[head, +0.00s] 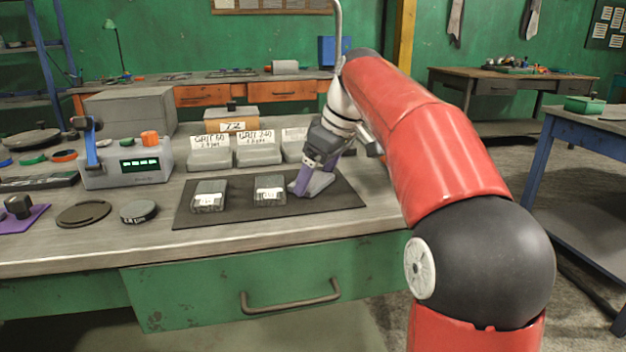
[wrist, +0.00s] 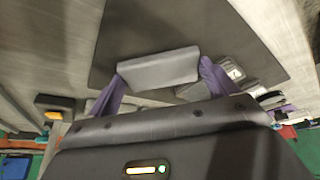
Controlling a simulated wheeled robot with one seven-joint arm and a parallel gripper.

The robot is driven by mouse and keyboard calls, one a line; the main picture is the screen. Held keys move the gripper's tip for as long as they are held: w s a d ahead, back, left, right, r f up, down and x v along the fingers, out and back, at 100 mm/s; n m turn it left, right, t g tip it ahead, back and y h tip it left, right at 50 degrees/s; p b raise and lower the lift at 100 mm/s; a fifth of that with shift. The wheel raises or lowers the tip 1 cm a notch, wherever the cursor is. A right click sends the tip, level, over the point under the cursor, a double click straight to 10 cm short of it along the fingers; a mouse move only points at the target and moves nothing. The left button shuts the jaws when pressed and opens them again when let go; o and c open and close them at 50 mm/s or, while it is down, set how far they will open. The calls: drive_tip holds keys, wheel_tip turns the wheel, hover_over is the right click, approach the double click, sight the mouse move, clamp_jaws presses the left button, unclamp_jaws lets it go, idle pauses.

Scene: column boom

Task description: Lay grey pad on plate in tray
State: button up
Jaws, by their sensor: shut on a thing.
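My gripper (head: 312,182), with purple fingers, is low over the right end of a flat dark mat (head: 345,193) on the bench. It is shut on a light grey pad (wrist: 158,68), which lies between the two fingers in the wrist view. In the head view the fingers partly hide the pad. Two dark grey blocks with white labels, a left one (head: 209,195) and a middle one (head: 269,190), sit on the mat to the left of my gripper. I cannot tell which thing is the plate or the tray, or whether the pad touches the mat.
Labelled grey containers (head: 258,150) stand behind the mat. A grey device with a green display (head: 125,165) stands to the left. A dark ring (head: 83,214), a round disc (head: 138,211) and a purple sheet (head: 22,218) lie at the front left. A drawer handle (head: 290,298) juts out below the bench edge.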

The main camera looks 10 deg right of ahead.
drive_tip(key=o, duration=0.9)
drive_tip(key=shift+d, duration=0.1)
drive_tip(key=shift+r, duration=0.3)
drive_tip(key=p+v, duration=0.1)
drive_tip(key=v, duration=1)
drive_tip(key=shift+s+d+r, duration=0.1)
drive_tip(key=shift+s+r, duration=0.05)
drive_tip(key=shift+r, duration=0.15)
drive_tip(key=s+a+f+m+h, duration=0.1)
drive_tip(key=s+f+m, duration=0.2)
drive_tip(key=s+f, duration=0.5)
drive_tip(key=s+a+f+m+t+h, duration=0.1)
drive_tip(key=s+f+m, duration=0.2)
drive_tip(key=s+f, duration=0.5)
drive_tip(key=s+a+f+m+t+h, duration=0.1)
drive_tip(key=s+f+m, duration=0.2)
drive_tip(key=s+f, duration=0.5)
drive_tip(key=shift+s+a+f, duration=0.15)
drive_tip(key=shift+s+f, duration=0.05)
drive_tip(key=shift+f, duration=0.6)
drive_tip(key=shift+s+a+f, duration=0.15)
drive_tip(key=shift+f, duration=0.7)
